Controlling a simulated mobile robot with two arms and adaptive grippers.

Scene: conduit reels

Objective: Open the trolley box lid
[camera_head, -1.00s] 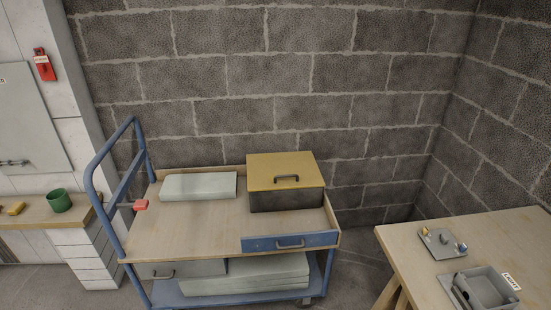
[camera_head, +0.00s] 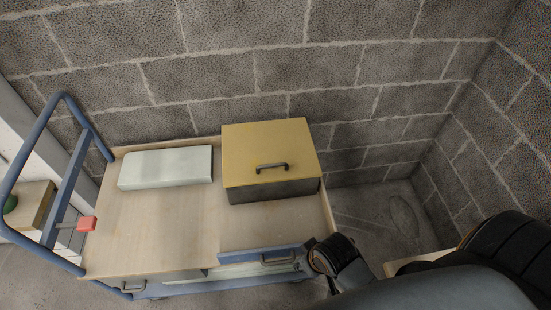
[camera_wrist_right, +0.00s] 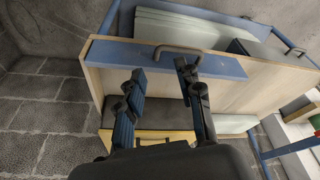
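The trolley box (camera_head: 275,191) is dark grey and sits at the right end of the trolley top (camera_head: 160,240). Its yellow lid (camera_head: 260,140) is closed and has a dark handle (camera_head: 272,167). In the right wrist view the dark box side (camera_wrist_right: 160,113) and a strip of yellow lid (camera_wrist_right: 178,134) lie beyond my fingers. My right gripper (camera_wrist_right: 160,77) is open and empty, with its two fingers spread apart near the trolley's blue front panel. In the head view my right arm comes in at the lower right. My left gripper is not in view.
A blue front panel (camera_head: 235,258) with a metal handle (camera_head: 278,261) edges the trolley. A pale slab (camera_head: 166,167) lies left of the box. A red block (camera_head: 87,224) is by the blue push rail (camera_head: 66,185). A block wall stands close behind.

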